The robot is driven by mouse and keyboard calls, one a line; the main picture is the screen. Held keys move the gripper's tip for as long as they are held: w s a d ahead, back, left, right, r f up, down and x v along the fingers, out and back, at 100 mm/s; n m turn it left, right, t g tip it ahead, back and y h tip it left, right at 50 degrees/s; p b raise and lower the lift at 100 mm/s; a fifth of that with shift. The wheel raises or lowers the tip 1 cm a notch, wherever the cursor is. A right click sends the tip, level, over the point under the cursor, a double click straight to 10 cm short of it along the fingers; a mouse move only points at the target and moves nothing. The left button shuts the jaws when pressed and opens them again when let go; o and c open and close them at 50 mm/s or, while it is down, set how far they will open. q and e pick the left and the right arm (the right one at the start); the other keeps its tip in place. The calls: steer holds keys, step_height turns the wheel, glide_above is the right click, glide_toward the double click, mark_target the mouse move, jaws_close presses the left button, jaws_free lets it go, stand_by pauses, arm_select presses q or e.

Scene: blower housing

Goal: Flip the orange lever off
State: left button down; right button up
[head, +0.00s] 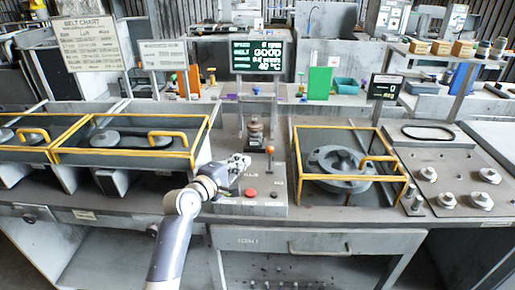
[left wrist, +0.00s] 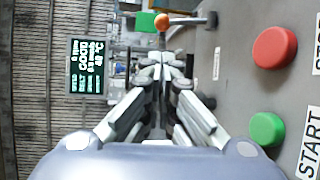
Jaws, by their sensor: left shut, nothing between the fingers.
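The orange lever (head: 270,150) stands on the grey control box at the middle of the bench, its orange ball knob up on a short stem. In the left wrist view, which is turned sideways, the orange knob (left wrist: 162,22) shows just beyond the fingertips. My left gripper (head: 243,163) is shut and empty, to the left of the lever in the head view. It also shows in the left wrist view (left wrist: 160,65), apparently apart from the knob. My right gripper is not in view.
A red button (head: 251,192) sits in front of the lever; a green button (left wrist: 267,128) shows in the left wrist view. A yellow-framed blower housing (head: 340,178) stands right. Yellow-framed covers (head: 130,155) stand left. A screen (head: 257,57) reading GOOD stands behind.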

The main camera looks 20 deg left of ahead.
mark_target(270, 159)
arm_select(q)
steer(key=shift+w, duration=0.1)
steer(key=shift+w+f, duration=0.1)
steer(key=shift+w, duration=0.2)
steer(key=x, duration=0.8)
steer(key=shift+f, duration=0.1)
steer(key=shift+w+d+f, duration=0.1)
steer(key=shift+w+d, duration=0.05)
steer(key=shift+w, duration=0.65)
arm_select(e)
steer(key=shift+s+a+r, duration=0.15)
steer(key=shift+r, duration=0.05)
arm_select(q)
steer(key=shift+f, duration=0.1)
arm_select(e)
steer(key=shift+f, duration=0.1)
